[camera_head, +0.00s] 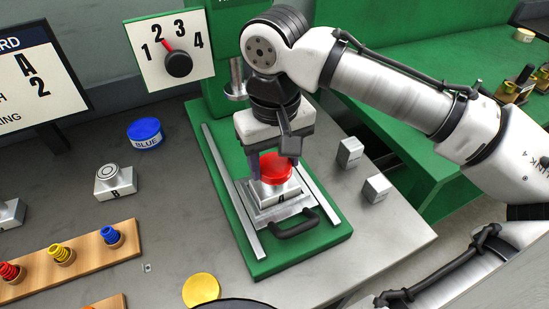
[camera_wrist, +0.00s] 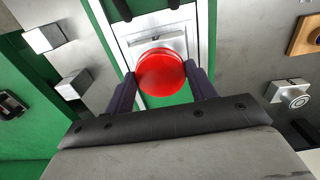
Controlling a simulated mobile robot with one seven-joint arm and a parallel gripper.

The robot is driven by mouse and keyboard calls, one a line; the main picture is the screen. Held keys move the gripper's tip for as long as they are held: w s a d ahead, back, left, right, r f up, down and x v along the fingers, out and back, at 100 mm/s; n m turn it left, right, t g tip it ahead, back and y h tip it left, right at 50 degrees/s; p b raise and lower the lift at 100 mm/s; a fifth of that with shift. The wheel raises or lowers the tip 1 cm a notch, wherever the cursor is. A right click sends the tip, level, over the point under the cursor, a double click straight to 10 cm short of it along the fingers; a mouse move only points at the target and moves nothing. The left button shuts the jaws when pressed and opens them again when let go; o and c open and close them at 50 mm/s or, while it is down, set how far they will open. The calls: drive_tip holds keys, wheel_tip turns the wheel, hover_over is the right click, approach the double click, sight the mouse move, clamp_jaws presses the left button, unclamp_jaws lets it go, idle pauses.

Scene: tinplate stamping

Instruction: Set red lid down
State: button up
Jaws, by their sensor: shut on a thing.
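The red lid (camera_head: 276,167) is a round red disc with a raised rim. My gripper (camera_head: 272,172) is shut on it, one finger on each side. In the wrist view the red lid (camera_wrist: 160,72) sits between the two dark fingers (camera_wrist: 162,88). The lid is over the silver die block (camera_head: 275,193) marked A, on the green press base (camera_head: 318,233). I cannot tell whether the lid touches the block or is just above it.
A blue lid (camera_head: 145,133) and a yellow lid (camera_head: 201,290) lie on the grey table. A die marked B (camera_head: 115,182) stands to the left. Two small metal blocks (camera_head: 350,152) stand right of the press. A black handle (camera_head: 294,223) sticks out in front of the die.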

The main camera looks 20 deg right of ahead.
sight(275, 166)
drive_tip(key=shift+f, duration=0.5)
drive_tip(key=shift+f, duration=0.1)
drive_tip(key=o, duration=1)
drive_tip(key=shift+c, duration=0.2)
wheel_tip(275, 166, up, 13)
